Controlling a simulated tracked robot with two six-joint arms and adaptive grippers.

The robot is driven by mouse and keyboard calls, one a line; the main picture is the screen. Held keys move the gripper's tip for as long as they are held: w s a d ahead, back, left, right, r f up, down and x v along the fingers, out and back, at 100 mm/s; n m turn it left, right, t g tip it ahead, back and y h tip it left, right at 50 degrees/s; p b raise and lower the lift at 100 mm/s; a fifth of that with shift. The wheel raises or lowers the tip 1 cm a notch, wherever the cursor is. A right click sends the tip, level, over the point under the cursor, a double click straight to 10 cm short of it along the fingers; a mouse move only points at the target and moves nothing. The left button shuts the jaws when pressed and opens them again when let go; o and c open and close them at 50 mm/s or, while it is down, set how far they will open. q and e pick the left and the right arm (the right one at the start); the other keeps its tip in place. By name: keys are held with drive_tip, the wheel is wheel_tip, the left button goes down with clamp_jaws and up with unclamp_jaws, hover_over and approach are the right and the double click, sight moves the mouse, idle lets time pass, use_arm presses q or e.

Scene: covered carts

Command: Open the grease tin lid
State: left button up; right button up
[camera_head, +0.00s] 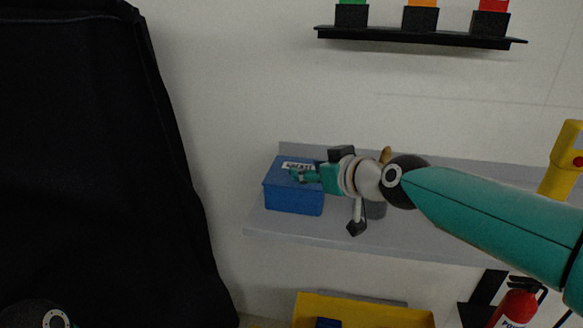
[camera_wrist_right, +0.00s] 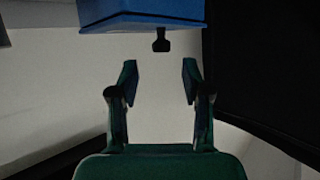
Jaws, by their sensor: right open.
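The grease tin (camera_head: 292,198) is a blue box with a shut lid and a white label (camera_head: 297,165) on top, partly covered by my gripper. It sits at the left end of a grey shelf. My right gripper (camera_head: 302,176) is at the lid's right side in the head view. In the right wrist view the gripper (camera_wrist_right: 160,78) is open and empty. The blue tin (camera_wrist_right: 140,17) shows beyond the fingertips there, with a small black tab (camera_wrist_right: 161,41) sticking out between the fingers' lines, apart from them. My left gripper is out of view.
The grey shelf (camera_head: 270,238) runs right along the wall, with a small dark object partly behind my arm. A black drape (camera_head: 100,150) hangs at left. A yellow bin (camera_head: 360,314) is below, a red extinguisher (camera_head: 515,310) lower right, and a lamp rack (camera_head: 420,37) above.

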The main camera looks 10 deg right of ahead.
drive_tip(key=x, duration=0.5)
drive_tip(key=shift+w+a, duration=0.1)
drive_tip(key=shift+w, duration=0.05)
clamp_jaws()
